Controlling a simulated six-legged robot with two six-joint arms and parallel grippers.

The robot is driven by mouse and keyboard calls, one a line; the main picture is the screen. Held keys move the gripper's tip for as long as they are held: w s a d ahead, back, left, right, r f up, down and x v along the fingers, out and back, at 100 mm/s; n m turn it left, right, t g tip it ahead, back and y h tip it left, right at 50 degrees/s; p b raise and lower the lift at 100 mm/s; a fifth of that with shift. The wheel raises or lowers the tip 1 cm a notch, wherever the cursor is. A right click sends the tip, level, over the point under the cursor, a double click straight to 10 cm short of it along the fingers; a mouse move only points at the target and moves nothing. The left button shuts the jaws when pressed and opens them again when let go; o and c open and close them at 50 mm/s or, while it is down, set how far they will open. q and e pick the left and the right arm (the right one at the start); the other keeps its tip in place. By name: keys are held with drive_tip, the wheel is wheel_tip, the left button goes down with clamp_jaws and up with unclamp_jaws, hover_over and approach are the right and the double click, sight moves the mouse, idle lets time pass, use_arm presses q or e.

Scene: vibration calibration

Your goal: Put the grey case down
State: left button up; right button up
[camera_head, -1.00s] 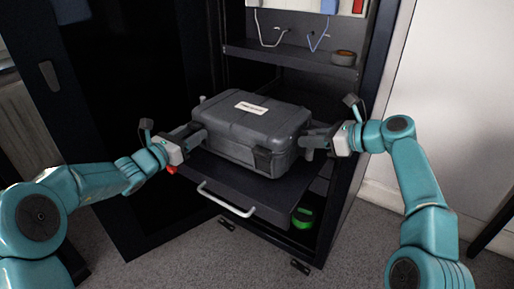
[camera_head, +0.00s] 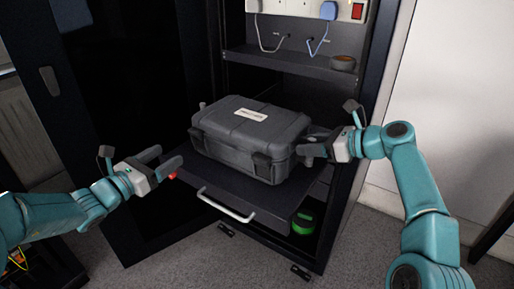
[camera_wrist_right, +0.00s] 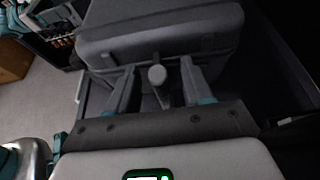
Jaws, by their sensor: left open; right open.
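The grey case (camera_head: 245,137), with a white label on its lid, rests flat on the dark pull-out shelf (camera_head: 238,193) of the cabinet. My left gripper (camera_head: 168,160) is open and empty, apart from the case at its left. My right gripper (camera_head: 312,143) is at the right end of the case. In the right wrist view the case (camera_wrist_right: 160,35) fills the upper middle. There the right gripper's fingers (camera_wrist_right: 158,85) stand open, with a round-ended grey handle (camera_wrist_right: 157,75) between them.
The pull-out shelf has a pale front handle (camera_head: 226,206). Above is a fixed shelf (camera_head: 290,62) with a roll of tape (camera_head: 343,63) and hanging cables. A green object (camera_head: 304,222) lies in the cabinet below. The open cabinet door (camera_head: 95,120) stands at left.

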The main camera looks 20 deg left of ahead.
drive_tip(key=shift+d+r, duration=0.1)
drive_tip(key=shift+d, duration=0.1)
use_arm(q)
drive_tip(key=shift+v, duration=0.95)
use_arm(e)
drive_tip(key=v, duration=1.1)
drive_tip(key=shift+s+d, duration=0.2)
drive_tip(key=shift+d, duration=0.05)
drive_tip(key=shift+r, duration=0.15)
